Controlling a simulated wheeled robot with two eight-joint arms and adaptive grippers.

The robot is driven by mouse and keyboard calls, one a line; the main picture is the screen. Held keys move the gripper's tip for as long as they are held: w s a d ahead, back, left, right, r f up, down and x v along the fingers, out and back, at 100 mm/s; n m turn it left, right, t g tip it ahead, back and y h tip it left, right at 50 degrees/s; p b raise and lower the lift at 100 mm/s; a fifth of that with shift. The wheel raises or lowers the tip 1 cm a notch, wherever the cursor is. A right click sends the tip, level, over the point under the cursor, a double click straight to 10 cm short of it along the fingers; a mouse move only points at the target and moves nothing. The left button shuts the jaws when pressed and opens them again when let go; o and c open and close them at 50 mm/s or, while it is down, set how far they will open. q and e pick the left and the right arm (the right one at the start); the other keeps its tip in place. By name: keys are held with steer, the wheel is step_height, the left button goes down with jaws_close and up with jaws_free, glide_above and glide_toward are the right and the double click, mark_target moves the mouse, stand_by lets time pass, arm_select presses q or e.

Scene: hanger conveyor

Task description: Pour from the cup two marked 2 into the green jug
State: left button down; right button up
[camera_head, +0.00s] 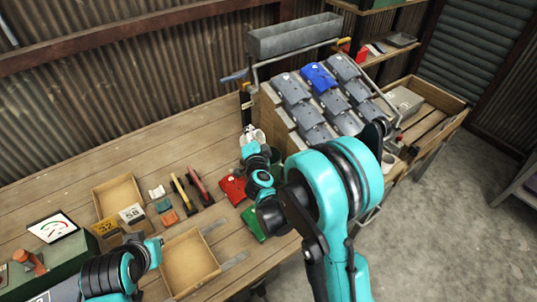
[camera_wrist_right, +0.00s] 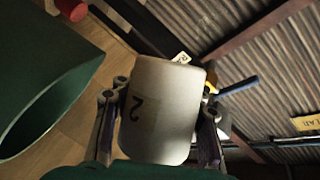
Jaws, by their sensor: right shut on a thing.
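In the head view my right gripper (camera_head: 252,148) is above the back of the bench, partly hidden by my own arm. The green jug (camera_wrist_right: 40,85) is left of the cup in the right wrist view, its wide mouth showing, apart from the cup. I cannot tell the cup's exact tilt or its contents. My left gripper (camera_head: 152,248) is low at left, its fingers unclear.
A red pouch (camera_head: 233,189) and a green one (camera_head: 252,224) lie on the bench in front. A rack of grey and blue pouches (camera_head: 320,78) stands behind right. Wooden trays (camera_head: 190,262) and small blocks are at left. The bench's back left is clear.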

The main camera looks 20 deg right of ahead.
mark_target(259, 139)
steer(key=n, duration=0.2)
steer(key=n+g+h+p, duration=0.1)
steer(key=n, duration=0.1)
steer(key=shift+d+f+g, duration=0.1)
steer(key=shift+f+g, duration=0.1)
steer(key=shift+g, duration=0.1)
steer(key=n, duration=0.1)
steer(key=n+g+h, duration=0.1)
steer(key=d+f+n, duration=0.1)
steer(key=shift+s+f+n, duration=0.1)
steer(key=shift+s+n, duration=0.2)
steer(key=shift+s+d+f+n+g+h+b, duration=0.15)
steer(key=shift+d+f+n+g+h+b, duration=0.15)
steer(key=shift+f+n+g+h+b, duration=0.3)
steer(key=shift+r, duration=0.25)
